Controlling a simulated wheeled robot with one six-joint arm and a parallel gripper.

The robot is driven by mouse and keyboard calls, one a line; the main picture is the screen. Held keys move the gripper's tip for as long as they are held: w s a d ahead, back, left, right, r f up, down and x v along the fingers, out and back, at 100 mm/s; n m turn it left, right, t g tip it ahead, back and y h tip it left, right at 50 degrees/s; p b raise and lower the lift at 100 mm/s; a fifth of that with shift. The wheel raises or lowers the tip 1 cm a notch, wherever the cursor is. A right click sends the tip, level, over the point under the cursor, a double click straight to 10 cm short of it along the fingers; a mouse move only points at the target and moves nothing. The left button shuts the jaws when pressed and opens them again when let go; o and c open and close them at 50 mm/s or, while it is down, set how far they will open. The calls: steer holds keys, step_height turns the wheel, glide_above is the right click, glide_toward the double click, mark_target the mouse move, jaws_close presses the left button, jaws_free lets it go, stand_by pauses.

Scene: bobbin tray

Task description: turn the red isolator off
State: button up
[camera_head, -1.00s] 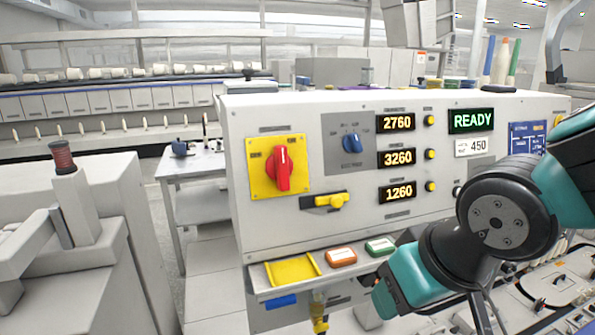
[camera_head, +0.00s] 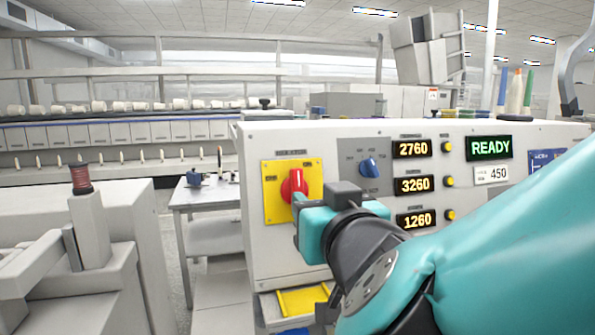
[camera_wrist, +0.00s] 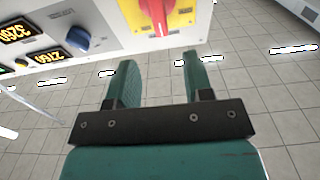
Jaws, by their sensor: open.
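The red isolator knob (camera_head: 294,184) sits on a square yellow plate (camera_head: 275,208) at the left of the grey control panel. Its upper part shows in the head view; my wrist hides its lower part. The small labels on the plate are too blurred to read. In the wrist view the red knob (camera_wrist: 157,14) shows at the top edge, cut off by the frame. My gripper (camera_wrist: 160,64) is open and empty, its two green fingers pointing toward the knob, apart from it. In the head view my gripper's front is just below and right of the knob.
A blue rotary knob (camera_head: 370,166) is right of the isolator, beside several lit displays and yellow buttons. A READY screen (camera_head: 489,148) glows green. A yellow tray (camera_head: 303,301) is on the ledge below.

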mark_target(299, 184)
steer(key=p+x, duration=0.5)
steer(key=x, duration=0.5)
steer(key=shift+d+r, duration=0.1)
steer(key=shift+w, duration=0.4)
jaws_close()
